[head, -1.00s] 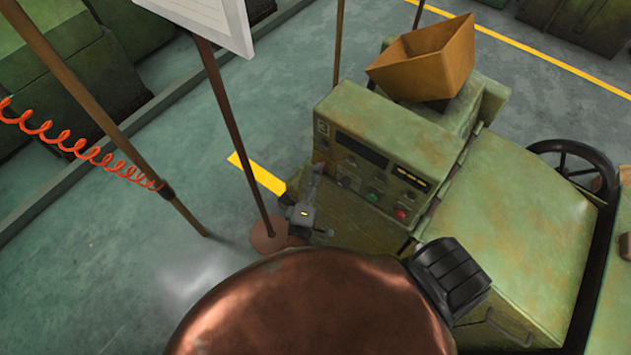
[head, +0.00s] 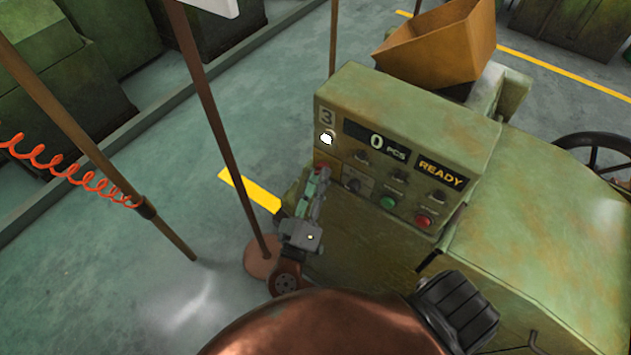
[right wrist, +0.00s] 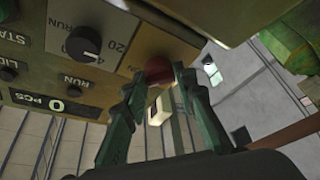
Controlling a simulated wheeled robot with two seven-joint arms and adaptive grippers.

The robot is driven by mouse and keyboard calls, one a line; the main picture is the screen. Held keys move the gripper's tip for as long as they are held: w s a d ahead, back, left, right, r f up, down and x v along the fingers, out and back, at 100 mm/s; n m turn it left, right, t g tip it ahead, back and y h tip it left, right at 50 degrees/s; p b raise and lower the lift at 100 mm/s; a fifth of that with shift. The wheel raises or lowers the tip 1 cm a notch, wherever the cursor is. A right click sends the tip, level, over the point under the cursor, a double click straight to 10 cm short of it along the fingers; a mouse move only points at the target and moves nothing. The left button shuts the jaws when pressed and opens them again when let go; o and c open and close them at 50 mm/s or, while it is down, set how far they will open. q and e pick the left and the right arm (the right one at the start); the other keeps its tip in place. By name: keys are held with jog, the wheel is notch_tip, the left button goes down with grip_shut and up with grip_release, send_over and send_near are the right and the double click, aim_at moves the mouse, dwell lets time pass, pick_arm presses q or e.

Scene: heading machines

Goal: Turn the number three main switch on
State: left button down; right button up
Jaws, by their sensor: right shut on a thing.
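The green machine marked 3 (head: 326,115) has a control panel at its front. Its display (head: 375,142) is lit with "0 PCS", "READY" (head: 440,173) glows, and a white lamp (head: 326,138) is lit. The main switch, a red knob on a yellow plate, sits at the panel's lower left; it shows in the right wrist view (right wrist: 158,68). My right gripper (head: 322,178) is at this knob, its two fingers closed on either side of it. In the head view the gripper largely hides the knob. My left gripper is out of view.
Beside the gripper are a black selector knob (head: 352,185), a green button (head: 388,203) and a red button (head: 424,220). An orange hopper (head: 440,45) tops the machine. A brown sign pole (head: 215,120) stands close to the left.

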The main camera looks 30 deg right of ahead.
jog(key=shift+f, duration=0.1)
dwell(0.4)
jog(key=o, duration=1.2)
jog(key=shift+c, duration=0.2)
jog(key=v, duration=1.2)
jog(key=shift+w+a, duration=0.1)
